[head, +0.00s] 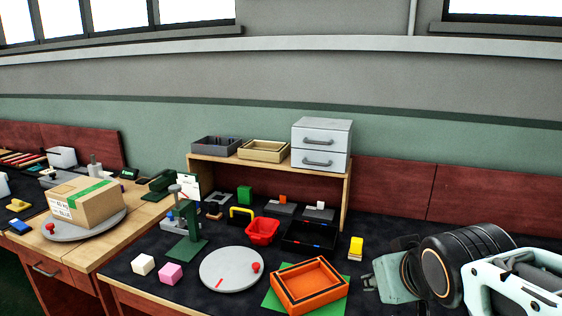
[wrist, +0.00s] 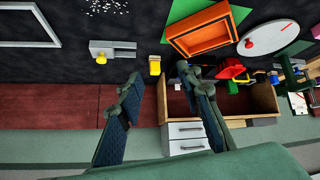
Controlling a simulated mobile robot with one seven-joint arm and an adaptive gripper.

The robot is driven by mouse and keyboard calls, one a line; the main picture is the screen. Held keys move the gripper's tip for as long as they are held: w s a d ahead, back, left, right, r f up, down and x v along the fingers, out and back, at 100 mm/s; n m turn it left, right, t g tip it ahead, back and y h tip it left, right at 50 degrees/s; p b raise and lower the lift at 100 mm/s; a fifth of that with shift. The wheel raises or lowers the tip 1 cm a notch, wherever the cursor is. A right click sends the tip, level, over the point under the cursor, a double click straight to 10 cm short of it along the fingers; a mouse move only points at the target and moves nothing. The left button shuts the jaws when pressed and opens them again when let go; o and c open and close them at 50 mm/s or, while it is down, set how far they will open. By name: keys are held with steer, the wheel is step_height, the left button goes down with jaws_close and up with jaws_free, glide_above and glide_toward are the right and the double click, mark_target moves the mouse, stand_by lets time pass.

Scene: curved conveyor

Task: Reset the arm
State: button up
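My arm reaches in from the right edge of the head view. My gripper (head: 388,276) is at the arm's left end, above the dark bench top and to the right of the orange tray. In the wrist view my gripper (wrist: 158,80) shows two dark padded fingers spread wide apart, with nothing held between them. The bench appears upside down in that view.
The orange tray (head: 336,299) lies on a green sheet beside a round grey turntable (head: 207,279). A wooden shelf (head: 345,199) bears a grey drawer unit (head: 322,139) and two bins. A box (head: 88,203) sits left.

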steer(key=s+a+f+m+g+b, duration=0.1)
steer(key=s+a+f+g+b, duration=0.3)
steer(key=s+f, duration=0.55)
step_height(320, 180, up, 30)
steer(key=t+p, duration=0.1)
steer(key=p, duration=2.7)
steer(key=shift+s+r+y, duration=0.15)
steer(key=shift+s+y, duration=0.05)
steer(key=shift+y, duration=0.2)
steer(key=shift+c, duration=0.2)
steer(key=shift+c, duration=0.4)
steer(key=shift+d, duration=0.15)
